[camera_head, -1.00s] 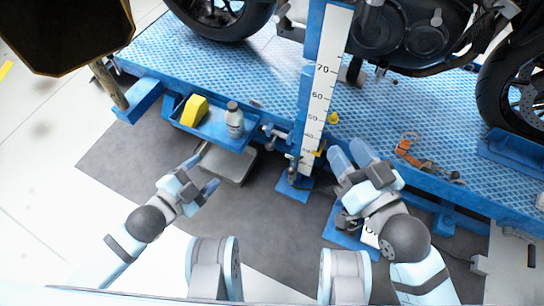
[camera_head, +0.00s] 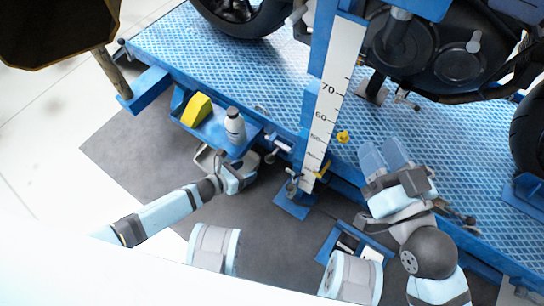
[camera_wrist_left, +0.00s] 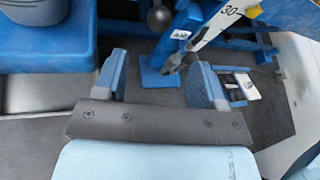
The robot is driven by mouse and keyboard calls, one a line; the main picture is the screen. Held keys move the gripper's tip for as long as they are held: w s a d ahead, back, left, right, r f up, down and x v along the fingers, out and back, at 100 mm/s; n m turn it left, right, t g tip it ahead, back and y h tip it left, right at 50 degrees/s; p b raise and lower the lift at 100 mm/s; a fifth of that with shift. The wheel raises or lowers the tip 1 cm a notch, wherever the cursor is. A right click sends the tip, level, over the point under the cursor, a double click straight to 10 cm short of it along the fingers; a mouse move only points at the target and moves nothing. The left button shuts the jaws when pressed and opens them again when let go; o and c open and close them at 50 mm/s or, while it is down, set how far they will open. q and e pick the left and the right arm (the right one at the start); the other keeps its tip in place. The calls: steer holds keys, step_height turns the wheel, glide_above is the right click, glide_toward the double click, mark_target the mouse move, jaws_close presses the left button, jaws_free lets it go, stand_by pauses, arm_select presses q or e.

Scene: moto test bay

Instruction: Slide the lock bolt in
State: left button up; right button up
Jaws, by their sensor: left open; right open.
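The blue post (camera_head: 320,110) with a white number scale stands at the lift's near edge. A grey metal fitting with a round end (camera_head: 271,157) sticks out beside it. Another small metal fitting (camera_head: 292,187) is at the post's foot. I cannot tell which is the lock bolt. In the left wrist view a grey ball knob (camera_wrist_left: 160,18) is beyond my fingers. My left gripper (camera_wrist_left: 160,82) is open and empty; in the head view it is low beside the blue tray, its fingers partly hidden. My right gripper (camera_head: 384,157) is open over the lift edge, right of the post.
A motorcycle (camera_head: 440,50) stands on the blue lift platform (camera_head: 265,75). Dark floor mat is clear at left.

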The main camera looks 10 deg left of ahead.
mark_target(266, 160)
arm_select(q)
steer(key=b+x, duration=0.3)
steer(key=x, duration=0.7)
steer(key=shift+w+f+b, duration=0.1)
steer(key=shift+f+b, duration=0.05)
steer(key=shift+b, duration=0.15)
steer(key=shift+w+d+f, duration=0.15)
steer(key=shift+w+d, duration=0.35)
steer(key=shift+w, duration=0.05)
arm_select(e)
step_height(266, 160, down, 6)
steer(key=g, duration=0.2)
steer(key=shift+a+f+n+g, duration=0.2)
steer(key=shift+n+g, duration=0.1)
steer(key=shift+n, duration=0.1)
